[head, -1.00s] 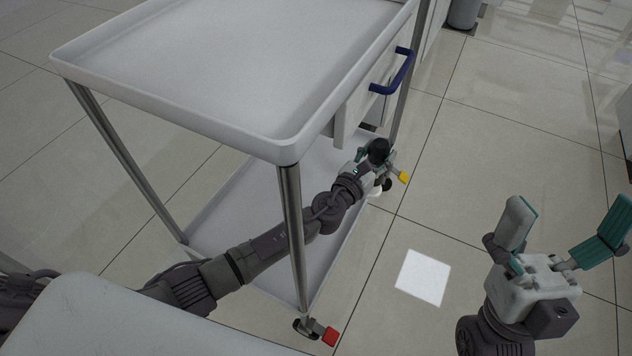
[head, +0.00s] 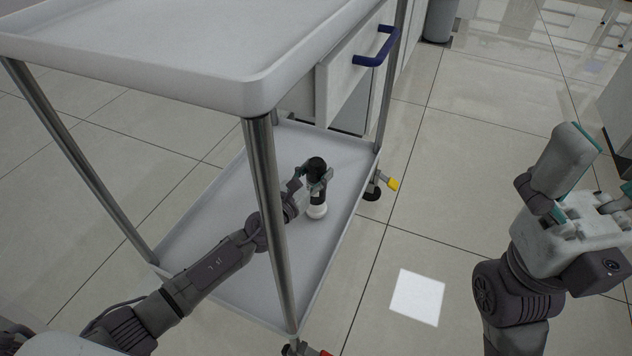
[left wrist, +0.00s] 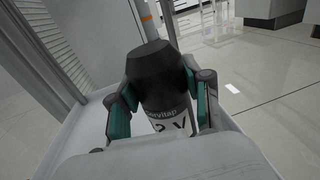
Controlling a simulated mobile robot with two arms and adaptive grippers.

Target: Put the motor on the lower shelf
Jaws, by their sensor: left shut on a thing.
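The motor (head: 317,211) is upright, with a black top and a white lower end. My left gripper (head: 318,181) is shut around it, over the lower shelf (head: 205,227) of the trolley, near that shelf's right edge. I cannot tell whether the motor's base touches the shelf. In the left wrist view the motor (left wrist: 160,75) shows its black cap and a white body with dark lettering between the two fingers; its base is hidden. My right gripper (head: 597,180) is open and empty above the floor at the right, partly cut off by the picture edge.
The trolley's upper tray (head: 180,45) overhangs the lower shelf. A metal front post (head: 265,200) stands right beside my left arm. The lower shelf around the motor looks bare.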

